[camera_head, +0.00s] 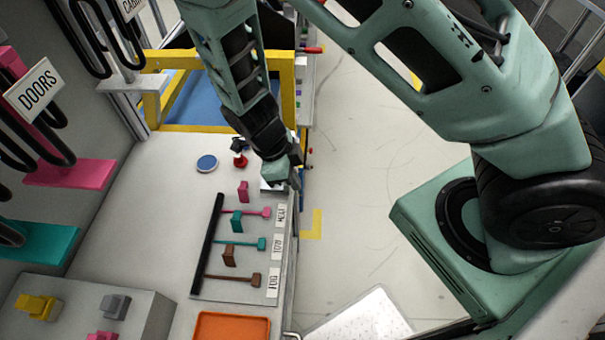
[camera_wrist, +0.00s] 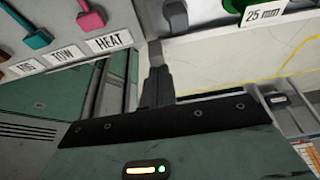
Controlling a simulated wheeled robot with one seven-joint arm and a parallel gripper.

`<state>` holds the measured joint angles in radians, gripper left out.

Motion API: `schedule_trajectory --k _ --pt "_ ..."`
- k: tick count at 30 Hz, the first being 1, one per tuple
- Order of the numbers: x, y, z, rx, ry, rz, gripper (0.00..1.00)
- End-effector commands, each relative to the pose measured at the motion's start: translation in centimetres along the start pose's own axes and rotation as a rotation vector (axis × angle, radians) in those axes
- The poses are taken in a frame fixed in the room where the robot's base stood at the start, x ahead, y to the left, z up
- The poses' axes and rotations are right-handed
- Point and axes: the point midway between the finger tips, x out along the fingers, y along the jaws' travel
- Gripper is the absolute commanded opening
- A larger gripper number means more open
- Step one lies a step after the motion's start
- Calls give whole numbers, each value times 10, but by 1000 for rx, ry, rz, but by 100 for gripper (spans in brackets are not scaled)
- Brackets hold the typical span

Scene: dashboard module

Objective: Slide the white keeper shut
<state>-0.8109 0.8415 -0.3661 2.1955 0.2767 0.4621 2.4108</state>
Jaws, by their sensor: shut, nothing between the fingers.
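My gripper (camera_head: 292,182) is shut and empty at the right edge of the pale bench, just beyond the HEAT lever. Its narrow dark fingers (camera_wrist: 156,72) stand upright in the wrist view, against a pale panel face. A small whitish piece (camera_head: 267,186) shows beside the gripper in the head view, partly covered by it. I cannot tell whether this is the white keeper or whether the fingers touch it. No other part of the keeper can be made out.
Pink, teal and brown levers (camera_head: 262,212) lie left of labels reading HEAT, TOW and FOG. A red knob (camera_head: 239,160) and blue disc (camera_head: 207,163) stand behind. A 25 mm label (camera_wrist: 263,14) hangs by a green part. Open floor (camera_head: 360,200) lies right of the bench.

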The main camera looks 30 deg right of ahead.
Motion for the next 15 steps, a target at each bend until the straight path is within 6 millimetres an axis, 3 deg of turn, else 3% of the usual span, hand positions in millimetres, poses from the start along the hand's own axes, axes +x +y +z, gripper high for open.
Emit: schedule_trajectory --k 11,15 --pt "-1 0 2 0 1 0 0" --pt "-8 0 12 -2 2 -1 0"
